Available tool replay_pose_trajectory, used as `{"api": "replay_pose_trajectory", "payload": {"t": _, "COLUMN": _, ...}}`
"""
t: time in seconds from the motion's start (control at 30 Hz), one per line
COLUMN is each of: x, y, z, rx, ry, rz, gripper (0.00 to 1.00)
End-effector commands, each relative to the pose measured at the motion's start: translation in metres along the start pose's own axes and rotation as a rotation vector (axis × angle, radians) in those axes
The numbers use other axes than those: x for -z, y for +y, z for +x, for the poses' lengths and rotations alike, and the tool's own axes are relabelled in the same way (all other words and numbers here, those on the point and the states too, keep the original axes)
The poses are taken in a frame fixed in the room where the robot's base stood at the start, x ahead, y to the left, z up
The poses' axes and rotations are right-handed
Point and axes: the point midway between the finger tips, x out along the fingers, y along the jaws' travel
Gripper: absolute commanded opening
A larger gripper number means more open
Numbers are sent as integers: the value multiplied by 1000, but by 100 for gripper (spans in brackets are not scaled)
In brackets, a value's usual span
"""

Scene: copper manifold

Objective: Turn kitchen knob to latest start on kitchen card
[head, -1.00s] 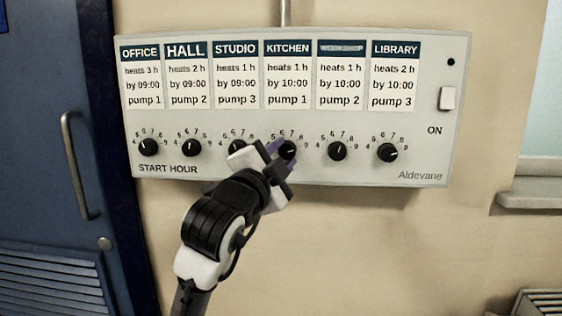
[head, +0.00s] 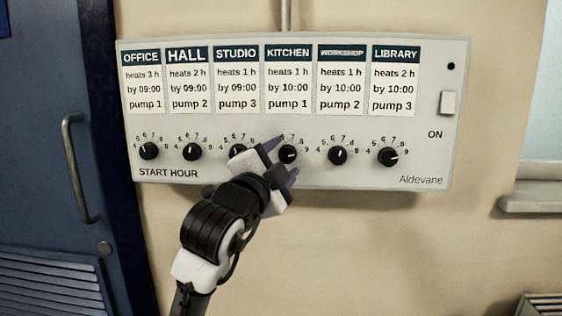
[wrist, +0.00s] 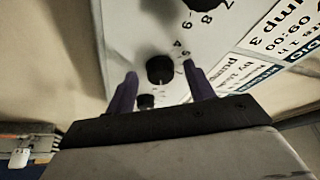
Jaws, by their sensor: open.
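The kitchen card (head: 288,89) reads "heats 1 h, by 10:00, pump 1". The kitchen knob (head: 288,155) is a black dial below it, with its white mark pointing right, about toward 9. My gripper (head: 283,161) is open, with one purple finger above left of the knob and the other below it. In the wrist view the knob (wrist: 160,70) shows between and beyond the two spread fingers, with a visible gap on each side. The fingers appear clear of it.
The studio knob (head: 238,152), partly behind my gripper, and the workshop knob (head: 337,156) flank it. Office, hall and library knobs share the row. A white switch (head: 448,102) marked ON is at the panel's right. A blue door (head: 50,150) stands left.

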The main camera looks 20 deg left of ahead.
Motion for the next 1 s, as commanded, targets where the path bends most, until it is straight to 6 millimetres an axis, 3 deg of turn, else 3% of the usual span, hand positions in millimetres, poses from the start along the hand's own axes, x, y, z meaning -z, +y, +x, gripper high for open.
{"api": "replay_pose_trajectory", "payload": {"t": 0.17, "x": -2, "y": 0, "z": -16, "rx": 4, "ry": -1, "rz": 0, "gripper": 53}}
{"api": "replay_pose_trajectory", "payload": {"t": 0.5, "x": -2, "y": 2, "z": -91, "rx": 3, "ry": -2, "rz": 2, "gripper": 53}}
{"api": "replay_pose_trajectory", "payload": {"t": 0.7, "x": -1, "y": 1, "z": -124, "rx": 2, "ry": -1, "rz": 1, "gripper": 53}}
{"api": "replay_pose_trajectory", "payload": {"t": 1.0, "x": 0, "y": 0, "z": -138, "rx": 0, "ry": 0, "rz": 0, "gripper": 53}}
